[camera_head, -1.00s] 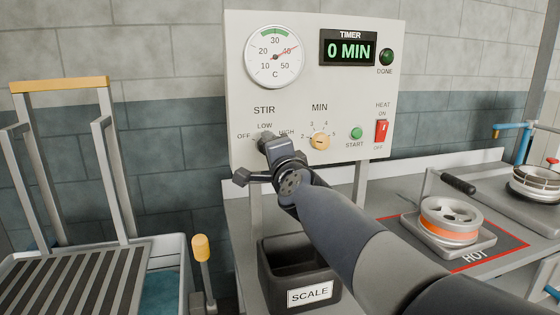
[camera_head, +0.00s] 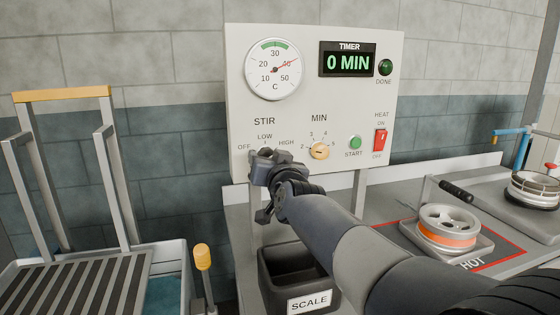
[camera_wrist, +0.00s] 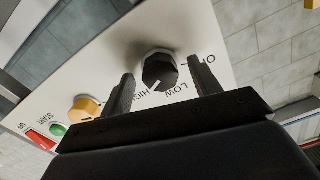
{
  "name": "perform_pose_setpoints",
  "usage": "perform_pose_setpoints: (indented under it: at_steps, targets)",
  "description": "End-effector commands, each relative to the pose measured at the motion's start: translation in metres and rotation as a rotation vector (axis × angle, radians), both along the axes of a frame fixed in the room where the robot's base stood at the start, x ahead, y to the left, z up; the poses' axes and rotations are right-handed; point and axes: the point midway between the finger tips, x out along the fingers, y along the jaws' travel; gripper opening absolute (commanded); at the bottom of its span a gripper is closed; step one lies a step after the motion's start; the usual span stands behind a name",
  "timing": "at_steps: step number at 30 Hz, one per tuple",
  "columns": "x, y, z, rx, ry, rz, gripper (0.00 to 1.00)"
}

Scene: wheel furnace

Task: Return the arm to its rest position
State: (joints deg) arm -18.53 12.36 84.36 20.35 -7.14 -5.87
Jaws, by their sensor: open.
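My gripper (camera_head: 262,168) is in front of the control panel (camera_head: 345,95), just below the STIR label. In the wrist view my gripper (camera_wrist: 163,85) is open, with one dark finger on each side of the black STIR knob (camera_wrist: 160,68). I see no clear contact between the fingers and the knob. A white mark on the knob faces the HIGH and LOW lettering; its exact setting is hard to tell. In the head view the gripper mostly hides the knob. My arm reaches up from the lower right.
A black SCALE bin (camera_head: 295,275) stands below my arm. A wheel (camera_head: 447,228) with an orange band sits on the HOT area at right. A slatted rack (camera_head: 75,285) and a tub (camera_head: 178,262) are at left. The panel has a yellow MIN knob (camera_head: 319,151) and red HEAT switch (camera_head: 380,140).

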Motion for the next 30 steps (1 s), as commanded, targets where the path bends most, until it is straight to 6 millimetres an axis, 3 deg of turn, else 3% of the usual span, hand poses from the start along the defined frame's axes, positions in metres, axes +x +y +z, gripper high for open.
perform_pose_setpoints:
  at_steps: [18,30]
  targets:
    - [0.0002,-0.0003,0.0035,-0.646,-0.184,0.001,0.59]
    - [0.0,-0.0004,0.0005,-0.779,-0.225,0.0,0.59]
